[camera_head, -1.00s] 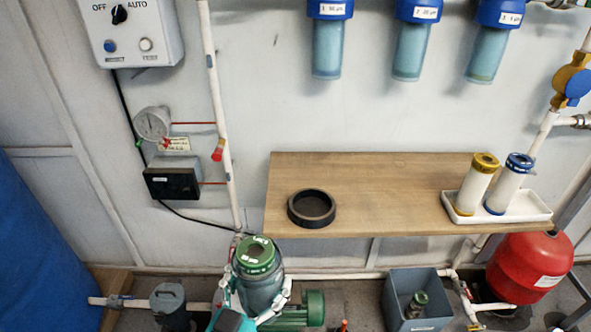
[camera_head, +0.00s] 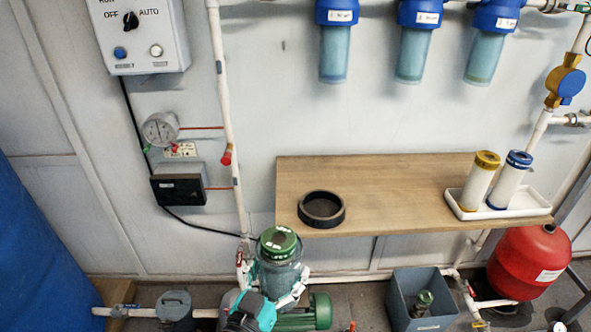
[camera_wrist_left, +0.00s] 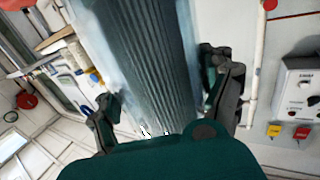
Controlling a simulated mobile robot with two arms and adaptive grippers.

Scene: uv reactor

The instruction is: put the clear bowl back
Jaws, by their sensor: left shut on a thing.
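The clear bowl (camera_head: 279,272) is upright in front of the wall, just left of the shelf's front corner. A pleated insert with a green top (camera_head: 278,240) stands inside it. My left gripper (camera_head: 271,282) is shut around the bowl, with a finger on each side. In the left wrist view the bowl (camera_wrist_left: 140,60) fills the space between the fingers, and the pleats show through its wall. Three blue filter heads hang on the wall, each with a bluish bowl: left (camera_head: 334,45), middle (camera_head: 413,45) and right (camera_head: 486,45). My right gripper is not in view.
A wooden shelf (camera_head: 390,180) carries a black ring (camera_head: 321,209) and a white tray (camera_head: 530,204) with two cartridges. A vertical pipe (camera_head: 226,110) runs close behind the bowl. A grey bin (camera_head: 390,297), green pump (camera_head: 318,312) and red tank (camera_head: 528,262) are below. The shelf's middle is clear.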

